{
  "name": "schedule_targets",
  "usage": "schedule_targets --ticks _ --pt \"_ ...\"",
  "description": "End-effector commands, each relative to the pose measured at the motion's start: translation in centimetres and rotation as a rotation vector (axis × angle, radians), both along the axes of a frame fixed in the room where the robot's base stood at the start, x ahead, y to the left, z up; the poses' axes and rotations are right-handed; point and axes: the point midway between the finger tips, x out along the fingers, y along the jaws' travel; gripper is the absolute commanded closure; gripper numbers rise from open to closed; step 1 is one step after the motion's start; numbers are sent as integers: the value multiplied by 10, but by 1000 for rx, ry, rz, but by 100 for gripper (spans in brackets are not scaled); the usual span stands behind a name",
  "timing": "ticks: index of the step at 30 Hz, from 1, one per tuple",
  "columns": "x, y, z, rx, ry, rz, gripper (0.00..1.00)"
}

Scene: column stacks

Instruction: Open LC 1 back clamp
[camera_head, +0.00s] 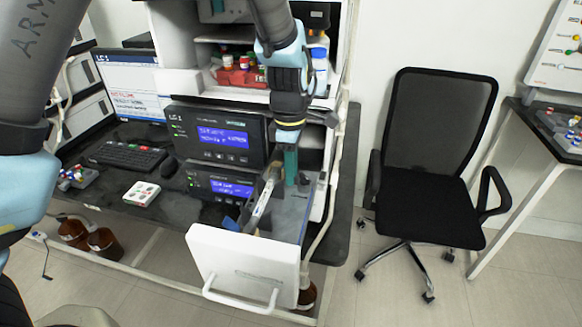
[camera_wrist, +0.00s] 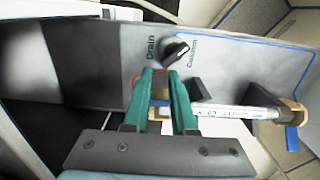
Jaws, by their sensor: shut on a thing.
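The LC 1 stack (camera_head: 218,135) has a white-fronted drawer (camera_head: 240,262) pulled out. A silver column (camera_head: 262,203) lies in the drawer and also shows in the wrist view (camera_wrist: 232,111). My gripper (camera_head: 289,180) reaches down at the column's back end. In the wrist view its green fingers (camera_wrist: 163,88) are shut on a small blue piece, apparently the back clamp (camera_wrist: 159,101), mostly hidden between them. Another blue clamp (camera_wrist: 292,138) sits by the tan holder at the column's other end. The back clamp is hidden in the head view.
A black knob (camera_wrist: 175,52) between "Drain" and "Column" labels stands close to my fingertips. A shelf with a red bin (camera_head: 240,76) and bottles is above. A monitor (camera_head: 132,85) and keyboard (camera_head: 125,156) are at left. A black chair (camera_head: 430,190) stands at right on open floor.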

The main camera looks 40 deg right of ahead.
Motion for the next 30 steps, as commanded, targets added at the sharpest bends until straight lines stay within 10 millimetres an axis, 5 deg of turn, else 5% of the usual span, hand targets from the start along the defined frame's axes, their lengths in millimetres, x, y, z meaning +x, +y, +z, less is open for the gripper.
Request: schedule_targets --ticks 18,19,26,30 --pt "0 1 -3 24 -30 -1 100" --pt "-1 1 -3 24 -30 -1 73" --pt "-1 1 -2 23 -30 0 47" --pt "0 1 -2 23 -30 0 45"
